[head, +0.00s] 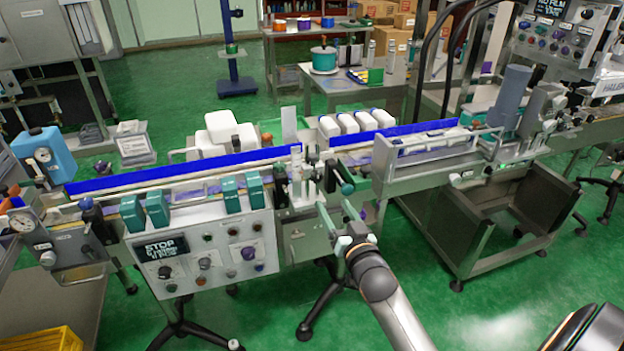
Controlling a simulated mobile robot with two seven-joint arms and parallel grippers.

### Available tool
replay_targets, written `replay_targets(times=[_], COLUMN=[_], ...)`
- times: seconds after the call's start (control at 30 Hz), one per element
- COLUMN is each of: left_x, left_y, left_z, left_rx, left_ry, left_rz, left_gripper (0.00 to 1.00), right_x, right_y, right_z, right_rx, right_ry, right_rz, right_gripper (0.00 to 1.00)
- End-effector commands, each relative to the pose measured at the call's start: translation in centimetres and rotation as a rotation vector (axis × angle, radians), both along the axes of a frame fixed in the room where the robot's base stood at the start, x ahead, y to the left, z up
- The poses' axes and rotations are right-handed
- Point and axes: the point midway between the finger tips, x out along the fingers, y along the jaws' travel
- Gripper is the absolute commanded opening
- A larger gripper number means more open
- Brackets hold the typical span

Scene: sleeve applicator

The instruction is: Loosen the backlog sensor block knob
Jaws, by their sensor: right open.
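A small group of sensor brackets and posts (297,172) stands at the middle of the conveyor, just right of the control panel. A dark, green-ended handle or knob (345,182) sticks out of it toward me. I cannot tell for sure which piece is the backlog sensor block knob. My right gripper (337,213) is open and empty, its two pale green fingers pointing up and away toward these brackets. It is just below and in front of the handle, seemingly apart from it. My left gripper is not in view.
The conveyor has a blue guide rail (230,161) along it. A control panel (207,252) with a STOP display and several green blocks above it lies left of my gripper. A metal guard (430,170) lies right.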

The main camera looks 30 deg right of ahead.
Motion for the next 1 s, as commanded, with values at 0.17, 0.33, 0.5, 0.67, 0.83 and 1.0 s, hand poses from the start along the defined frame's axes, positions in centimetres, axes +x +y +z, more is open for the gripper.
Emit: replay_targets(times=[0.17,0.33,0.5,0.67,0.83,1.0], left_x=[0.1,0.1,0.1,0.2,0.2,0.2], left_y=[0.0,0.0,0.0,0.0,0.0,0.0], left_z=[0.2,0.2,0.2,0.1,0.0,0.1], left_rx=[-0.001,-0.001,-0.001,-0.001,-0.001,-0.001], left_ry=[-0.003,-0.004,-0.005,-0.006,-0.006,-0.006], left_rz=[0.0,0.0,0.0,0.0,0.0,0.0], left_gripper=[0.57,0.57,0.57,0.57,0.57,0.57], right_x=[3.0,6.1,8.7,10.2,10.9,11.0], right_y=[-0.7,-1.4,-2.1,-2.4,-2.6,-2.6], right_z=[0.2,0.2,0.1,0.1,0.0,0.0], right_rx=[-0.003,-0.002,-0.002,-0.002,-0.001,-0.001], right_ry=[-0.001,-0.001,0.0,0.0,0.0,0.001], right_rz=[0.001,0.001,0.0,0.0,0.001,0.001], right_gripper=[0.71,0.71,0.71,0.71,0.71,0.71])
